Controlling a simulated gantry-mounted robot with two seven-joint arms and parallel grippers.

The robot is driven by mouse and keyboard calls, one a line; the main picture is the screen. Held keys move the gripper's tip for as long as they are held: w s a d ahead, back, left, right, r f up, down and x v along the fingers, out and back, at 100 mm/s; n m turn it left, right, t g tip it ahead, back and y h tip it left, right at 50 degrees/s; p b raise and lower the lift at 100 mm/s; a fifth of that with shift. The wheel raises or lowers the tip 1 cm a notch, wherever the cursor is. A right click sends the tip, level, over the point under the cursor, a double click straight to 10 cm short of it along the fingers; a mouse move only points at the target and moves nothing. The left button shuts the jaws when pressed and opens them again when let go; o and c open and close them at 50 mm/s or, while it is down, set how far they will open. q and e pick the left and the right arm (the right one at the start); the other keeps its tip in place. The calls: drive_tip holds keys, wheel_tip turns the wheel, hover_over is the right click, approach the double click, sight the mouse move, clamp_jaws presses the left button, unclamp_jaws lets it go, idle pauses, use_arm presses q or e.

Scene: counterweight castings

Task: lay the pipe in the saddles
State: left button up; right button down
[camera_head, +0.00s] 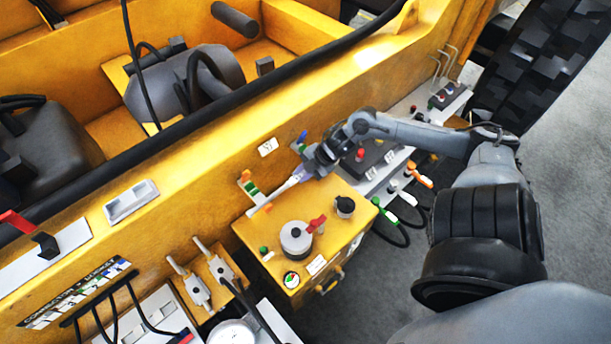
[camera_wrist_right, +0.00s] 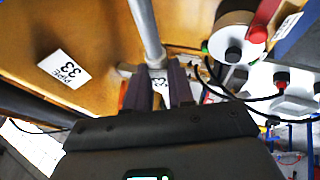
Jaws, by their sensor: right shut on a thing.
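A thin pale grey pipe (camera_head: 271,199) slants along the yellow side wall. My right gripper (camera_head: 299,175) is shut on it near its upper right end. In the right wrist view the pipe (camera_wrist_right: 146,30) runs away from between the dark fingers (camera_wrist_right: 159,88), with a small white tag marked 33 there. Two small coloured brackets on the wall, one green and red (camera_head: 248,186) and one blue and red (camera_head: 301,141), look like the saddles. The pipe's free end lies below the green one; I cannot tell whether it touches. My left gripper is not in view.
A yellow box (camera_head: 330,233) with a white round valve and red handle (camera_head: 316,224) stands just below the pipe. A black knob (camera_head: 344,206) rises beside it. A wall label reads PIPE 33 (camera_wrist_right: 63,71). Hoses with coloured ends (camera_head: 408,197) hang to the right.

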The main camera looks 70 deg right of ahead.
drive_tip(key=w+d+f+b, duration=0.2)
drive_tip(key=w+d+b, duration=0.1)
drive_tip(key=w+b, duration=0.4)
drive_tip(key=shift+w+d+f, duration=0.3)
drive_tip(key=shift+w+d, duration=0.05)
drive_tip(key=shift+w, duration=0.1)
idle(0.3)
drive_tip(key=c, duration=0.9)
unclamp_jaws()
drive_tip(key=shift+s+f, duration=0.1)
